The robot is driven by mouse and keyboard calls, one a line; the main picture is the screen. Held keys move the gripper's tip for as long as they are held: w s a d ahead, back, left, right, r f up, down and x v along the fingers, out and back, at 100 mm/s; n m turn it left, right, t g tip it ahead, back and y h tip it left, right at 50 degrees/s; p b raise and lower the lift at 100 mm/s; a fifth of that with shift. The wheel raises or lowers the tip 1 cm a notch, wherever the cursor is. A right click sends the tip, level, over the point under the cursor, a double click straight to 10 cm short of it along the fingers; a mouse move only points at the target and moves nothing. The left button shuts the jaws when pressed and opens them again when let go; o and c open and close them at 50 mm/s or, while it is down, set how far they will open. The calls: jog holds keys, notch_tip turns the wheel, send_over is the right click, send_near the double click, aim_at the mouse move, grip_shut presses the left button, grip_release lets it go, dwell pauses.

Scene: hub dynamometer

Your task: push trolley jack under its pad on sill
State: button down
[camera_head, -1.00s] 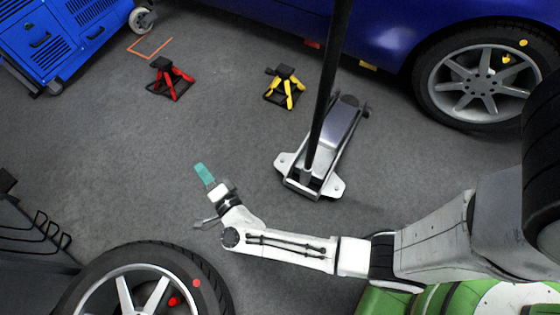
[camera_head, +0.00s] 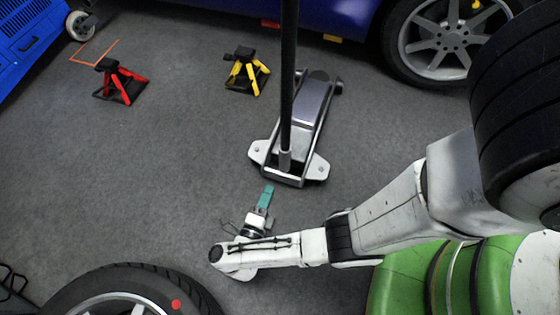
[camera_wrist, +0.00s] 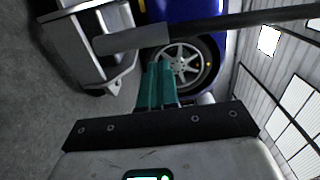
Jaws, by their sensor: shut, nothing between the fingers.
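The grey trolley jack (camera_head: 308,112) stands on the floor with its long black handle (camera_head: 288,60) upright and its far end toward the blue car. Its near end has two side plates with holes. On the car's sill are a red pad (camera_head: 270,23) and a yellow pad (camera_head: 332,38); the jack's far end is short of the sill. My gripper (camera_head: 267,194), with teal fingers, is shut and empty just behind the jack's near end, apart from it. In the wrist view the shut fingers (camera_wrist: 157,84) point past the jack (camera_wrist: 85,45) toward a car wheel.
A red jack stand (camera_head: 120,82) and a yellow jack stand (camera_head: 246,72) stand left of the jack. A loose wheel (camera_head: 190,290) lies at the bottom left. A blue tool cabinet (camera_head: 25,25) is at the upper left. The floor between is clear.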

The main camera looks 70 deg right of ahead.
aim_at(284, 154)
jog(key=d, duration=1.1)
jog(key=shift+w+d+b, duration=0.2)
jog(key=shift+b, duration=0.2)
jog(key=shift+d+r, duration=0.1)
